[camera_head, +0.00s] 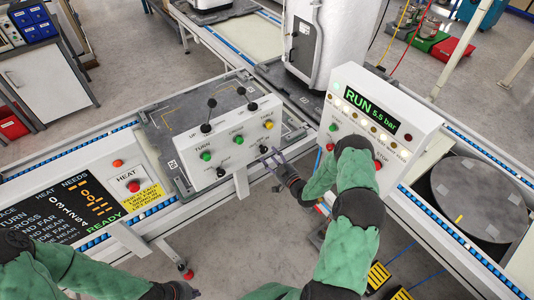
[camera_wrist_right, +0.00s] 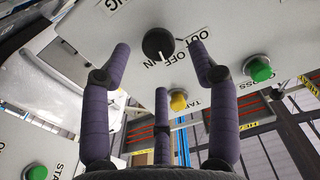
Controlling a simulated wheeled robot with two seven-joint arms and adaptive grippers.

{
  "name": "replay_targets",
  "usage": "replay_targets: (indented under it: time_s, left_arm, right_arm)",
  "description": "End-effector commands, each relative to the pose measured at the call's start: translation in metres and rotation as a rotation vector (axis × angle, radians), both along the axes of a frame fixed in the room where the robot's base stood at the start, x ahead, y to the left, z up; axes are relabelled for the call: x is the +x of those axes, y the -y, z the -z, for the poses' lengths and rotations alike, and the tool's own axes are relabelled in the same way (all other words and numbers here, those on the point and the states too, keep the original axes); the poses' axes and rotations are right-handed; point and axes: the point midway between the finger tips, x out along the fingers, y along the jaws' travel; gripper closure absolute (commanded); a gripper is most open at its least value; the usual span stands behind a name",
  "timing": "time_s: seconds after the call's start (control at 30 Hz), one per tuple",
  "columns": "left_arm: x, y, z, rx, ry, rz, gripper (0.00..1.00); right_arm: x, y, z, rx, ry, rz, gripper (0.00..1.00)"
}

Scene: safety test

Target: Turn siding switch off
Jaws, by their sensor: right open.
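The siding switch is a round black knob (camera_wrist_right: 158,44) with a white pointer line on a pale panel, seen upside down in the right wrist view. OUT, OFF and IN are printed around it; the pointer faces down the picture near OFF and IN, and I cannot tell which exactly. In the head view the knob (camera_head: 263,149) is at the lower right of the tilted control panel (camera_head: 190,138). My right gripper (camera_head: 272,162) is open just in front of it, the knob showing between two fingertips, apparently not touched. My left gripper (camera_head: 183,291) is at the bottom edge, partly cut off.
A RUN console (camera_head: 368,125) stands right, close to my right arm.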

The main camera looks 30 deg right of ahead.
Motion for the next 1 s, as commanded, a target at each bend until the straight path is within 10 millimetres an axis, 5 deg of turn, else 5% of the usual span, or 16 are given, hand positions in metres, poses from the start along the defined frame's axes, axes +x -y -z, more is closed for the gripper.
replay_targets:
  time_s: [0.23,0.63,0.83,1.0]
  left_arm:
    - [0.000,0.000,0.001,0.000,0.000,0.000,1.00]
    - [0.000,0.000,0.001,0.000,0.000,0.000,1.00]
    - [0.000,0.000,0.001,0.000,0.000,0.000,1.00]
    - [0.000,0.000,0.001,0.000,0.000,0.000,1.00]
  right_arm:
    - [0.029,-0.003,0.000,0.001,-0.001,-0.002,0.40]
    - [0.035,-0.003,0.000,0.001,-0.001,0.000,0.40]
    - [0.035,-0.003,0.000,0.001,0.000,-0.001,0.95]
    - [0.035,-0.003,-0.001,0.000,0.002,-0.001,0.95]
